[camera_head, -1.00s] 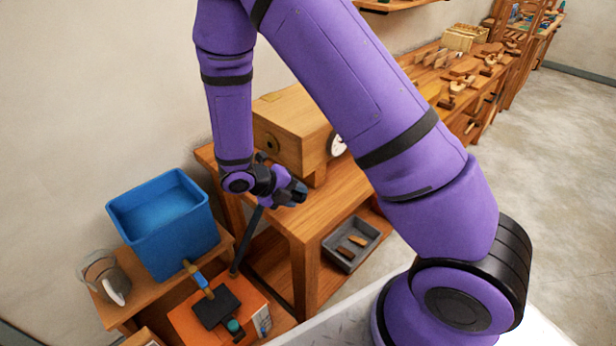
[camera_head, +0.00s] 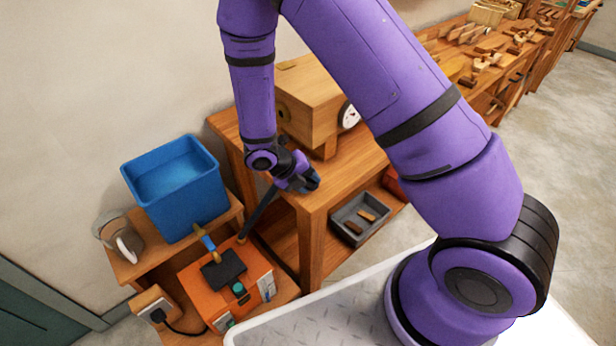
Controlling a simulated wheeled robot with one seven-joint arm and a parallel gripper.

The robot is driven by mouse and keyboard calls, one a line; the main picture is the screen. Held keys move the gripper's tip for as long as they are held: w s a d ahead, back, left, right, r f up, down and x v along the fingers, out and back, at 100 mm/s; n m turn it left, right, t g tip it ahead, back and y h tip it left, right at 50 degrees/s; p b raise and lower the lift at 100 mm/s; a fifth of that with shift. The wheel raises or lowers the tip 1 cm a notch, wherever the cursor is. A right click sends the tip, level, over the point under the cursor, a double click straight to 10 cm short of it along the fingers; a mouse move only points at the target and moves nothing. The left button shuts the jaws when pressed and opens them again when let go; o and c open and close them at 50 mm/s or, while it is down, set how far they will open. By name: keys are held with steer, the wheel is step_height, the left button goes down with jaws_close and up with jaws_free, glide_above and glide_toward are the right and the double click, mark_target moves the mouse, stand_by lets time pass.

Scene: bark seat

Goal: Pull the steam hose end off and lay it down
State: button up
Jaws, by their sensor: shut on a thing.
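The dark steam hose (camera_head: 257,214) rises from the orange steam unit (camera_head: 203,293) to my gripper. My gripper (camera_head: 306,181) is shut on the hose end, which is mostly hidden by the fingers. It is over the left front part of the wooden bench top (camera_head: 345,178), below and in front of the wooden steam box (camera_head: 306,88). The box has a dark round fitting (camera_head: 283,113) on its near-left face, with no hose seen at it. I cannot tell whether the gripper or hose touches the bench top.
A blue tub (camera_head: 178,205) and a clear jug (camera_head: 108,232) stand on a low wooden stand at left. A grey tray (camera_head: 344,227) with small wooden pieces lies on the bench's lower shelf. Bare bench top shows right of my gripper. A wall socket box (camera_head: 150,301) has a plugged cable.

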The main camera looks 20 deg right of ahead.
steer(key=o, duration=1.3)
steer(key=shift+f, duration=0.1)
steer(key=shift+s, duration=0.1)
steer(key=shift+a, duration=0.15)
